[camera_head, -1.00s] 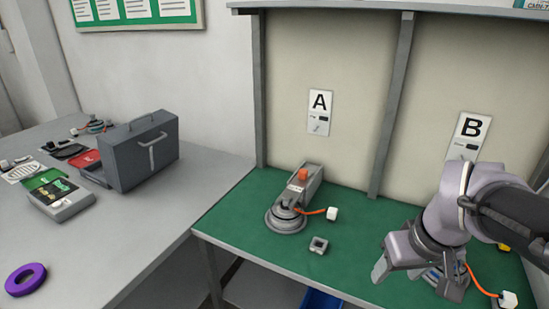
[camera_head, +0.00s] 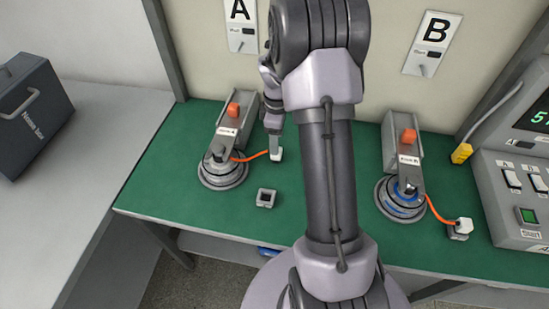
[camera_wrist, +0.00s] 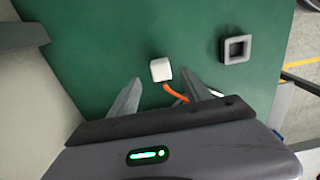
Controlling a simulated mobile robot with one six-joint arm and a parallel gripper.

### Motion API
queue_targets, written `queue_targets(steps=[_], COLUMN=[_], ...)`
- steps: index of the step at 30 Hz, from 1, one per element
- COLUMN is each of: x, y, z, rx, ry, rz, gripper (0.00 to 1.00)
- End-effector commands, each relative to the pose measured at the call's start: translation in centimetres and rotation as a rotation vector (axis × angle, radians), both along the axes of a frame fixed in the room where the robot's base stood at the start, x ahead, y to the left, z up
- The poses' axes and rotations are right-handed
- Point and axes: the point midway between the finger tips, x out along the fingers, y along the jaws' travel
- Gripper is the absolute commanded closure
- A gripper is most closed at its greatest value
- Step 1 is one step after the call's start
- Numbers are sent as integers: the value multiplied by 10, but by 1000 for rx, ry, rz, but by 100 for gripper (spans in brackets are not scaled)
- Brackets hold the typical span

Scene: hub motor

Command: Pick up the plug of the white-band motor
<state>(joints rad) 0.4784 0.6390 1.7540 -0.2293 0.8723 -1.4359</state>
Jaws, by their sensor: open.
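The motor on the left (camera_head: 222,174), under sign A, has a pale grey-white band; the right motor (camera_head: 400,198) has a blue band. The left motor's plug (camera_head: 277,155) is a small white block on an orange cable, lying on the green bench top (camera_head: 160,190). In the wrist view the plug (camera_wrist: 160,70) sits just beyond my fingertips, about midway between them. My gripper (camera_wrist: 163,88) is open and empty, with the orange cable running by its right finger. In the head view my gripper (camera_head: 274,145) is at the plug, partly hidden by my arm.
A grey square socket (camera_head: 266,198) stands near the plug; it also shows in the wrist view (camera_wrist: 236,48). The right motor's white plug (camera_head: 463,226) sits at a grey socket. A control box (camera_head: 515,195) with a yellow connector (camera_head: 461,153) stands at the right.

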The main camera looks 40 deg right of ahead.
Motion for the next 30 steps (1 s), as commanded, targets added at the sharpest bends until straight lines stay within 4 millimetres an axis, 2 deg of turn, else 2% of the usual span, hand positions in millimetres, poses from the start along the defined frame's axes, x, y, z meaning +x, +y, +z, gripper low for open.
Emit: queue_targets(steps=[5,9,11,17,26,30], x=[-1,-3,-3,-3,-3,-3], y=[1,2,2,2,2,2], z=[-19,-49,-58,-56,-56,-56], rx=[0,1,1,1,0,-1], ry=[0,2,1,-1,0,-1], rz=[0,0,0,-1,-1,-1], gripper=[44,44,44,44,100,100])
